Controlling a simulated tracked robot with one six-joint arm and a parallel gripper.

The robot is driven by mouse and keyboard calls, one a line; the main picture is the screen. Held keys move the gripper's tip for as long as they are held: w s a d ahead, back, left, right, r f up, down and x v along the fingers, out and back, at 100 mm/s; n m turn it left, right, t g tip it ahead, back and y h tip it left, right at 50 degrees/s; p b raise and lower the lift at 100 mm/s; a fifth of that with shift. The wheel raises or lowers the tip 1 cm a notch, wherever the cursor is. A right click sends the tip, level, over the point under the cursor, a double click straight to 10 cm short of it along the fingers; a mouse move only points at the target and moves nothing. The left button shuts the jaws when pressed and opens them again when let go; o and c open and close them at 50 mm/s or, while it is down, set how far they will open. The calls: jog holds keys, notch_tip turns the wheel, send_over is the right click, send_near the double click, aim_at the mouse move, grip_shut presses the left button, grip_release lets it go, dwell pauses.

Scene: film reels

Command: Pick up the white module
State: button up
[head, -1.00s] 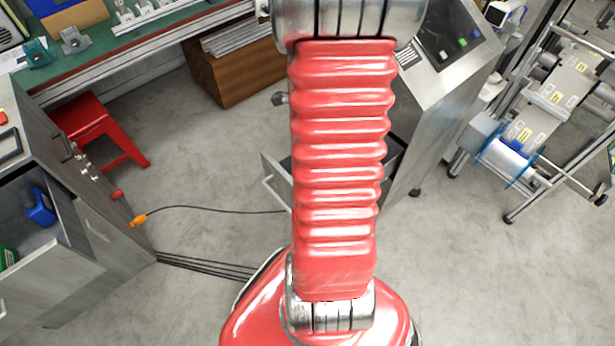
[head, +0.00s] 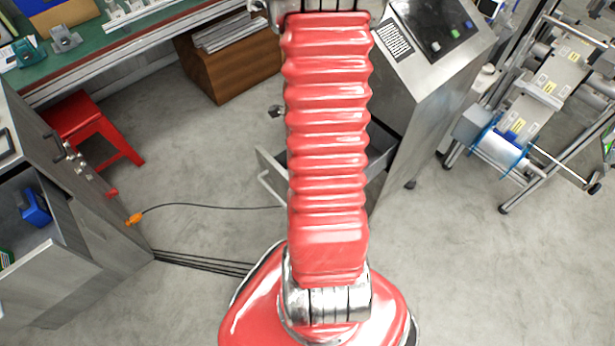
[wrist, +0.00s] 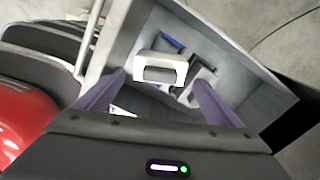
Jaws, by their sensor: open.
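The white module (wrist: 160,62) shows in the wrist view as a pale, blocky frame shape with a dark opening in its front. It is inside an open grey drawer (wrist: 262,72). My gripper (wrist: 158,80) is open, with its two purple fingers spread to the left and right of the module in the picture. I see no finger closed on it, and I cannot tell how far the fingertips are above it. In the head view the drawer (head: 272,178) is partly hidden behind my red arm, and the module and gripper are hidden.
In the drawer, a blue piece (wrist: 172,43) and a grey part (wrist: 203,82) lie close to the module. The drawer belongs to a metal console (head: 425,85). A reel stand (head: 535,110) is at right.

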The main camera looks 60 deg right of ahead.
jog(key=shift+f, duration=1.25)
jog(key=shift+f, duration=2.75)
jog(key=shift+c, duration=0.4)
jog(key=c, duration=1.1)
jog(key=shift+c, duration=0.2)
jog(key=shift+r, duration=0.2)
notch_tip(320, 180, up, 18)
jog(key=shift+f, duration=0.15)
jog(key=shift+w, duration=0.1)
